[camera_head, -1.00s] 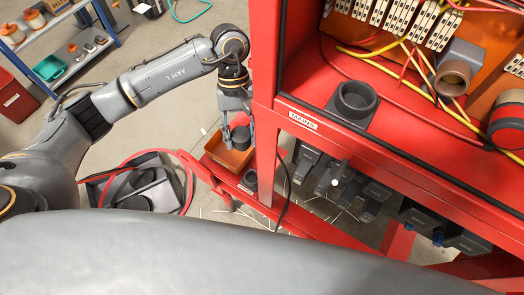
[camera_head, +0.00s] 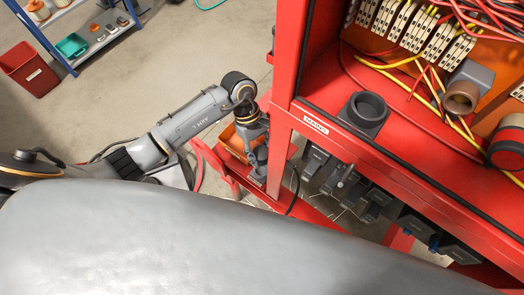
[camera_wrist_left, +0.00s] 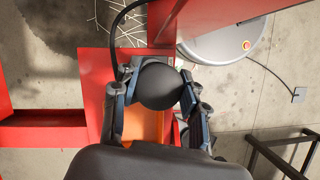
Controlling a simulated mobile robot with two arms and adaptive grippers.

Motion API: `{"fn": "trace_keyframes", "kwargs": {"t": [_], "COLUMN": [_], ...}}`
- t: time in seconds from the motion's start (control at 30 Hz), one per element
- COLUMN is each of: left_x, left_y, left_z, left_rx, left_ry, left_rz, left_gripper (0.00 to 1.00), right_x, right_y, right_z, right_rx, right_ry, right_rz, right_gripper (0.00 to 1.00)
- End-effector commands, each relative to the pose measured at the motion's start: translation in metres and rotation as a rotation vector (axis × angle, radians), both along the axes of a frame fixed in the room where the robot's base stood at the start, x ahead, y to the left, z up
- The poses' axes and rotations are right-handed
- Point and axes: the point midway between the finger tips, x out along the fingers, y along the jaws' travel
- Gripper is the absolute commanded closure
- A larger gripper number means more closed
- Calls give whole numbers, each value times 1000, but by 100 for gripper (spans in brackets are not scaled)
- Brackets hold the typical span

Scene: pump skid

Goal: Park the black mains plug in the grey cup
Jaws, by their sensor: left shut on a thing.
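My left gripper (camera_head: 257,160) is shut on the black mains plug, low beside the red cabinet post. In the left wrist view the plug (camera_wrist_left: 158,86) shows as a round black body between the two fingers. Its black cable (camera_wrist_left: 114,28) runs up and away; in the head view the cable (camera_head: 294,192) hangs by the post. A small grey cup (camera_head: 257,182) on the red ledge is mostly hidden just below the gripper. Whether the plug touches it I cannot tell. My right gripper is in neither view.
A larger grey round socket (camera_head: 368,107) stands on the red cabinet floor near the MAINS label (camera_head: 315,124). An orange bin (camera_wrist_left: 146,122) lies close to the gripper. Several dark grey connectors (camera_head: 350,185) hang under the cabinet. The red post (camera_head: 278,150) is close beside the gripper.

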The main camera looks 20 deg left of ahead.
Motion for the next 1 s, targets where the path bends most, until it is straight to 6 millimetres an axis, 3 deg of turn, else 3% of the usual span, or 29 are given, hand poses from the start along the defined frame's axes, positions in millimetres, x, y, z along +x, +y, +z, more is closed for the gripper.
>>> {"fn": "trace_keyframes", "kwargs": {"t": [0.53, 1.0], "left_x": [-1, 0], "left_y": [0, 0], "left_z": [-53, -49], "left_rx": [-1, 0], "left_ry": [3, -1], "left_rz": [-1, -4], "left_gripper": [94, 94], "right_x": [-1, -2], "right_y": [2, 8], "right_z": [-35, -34], "right_rx": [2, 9], "right_ry": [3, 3], "right_rz": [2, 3], "right_gripper": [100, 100]}}
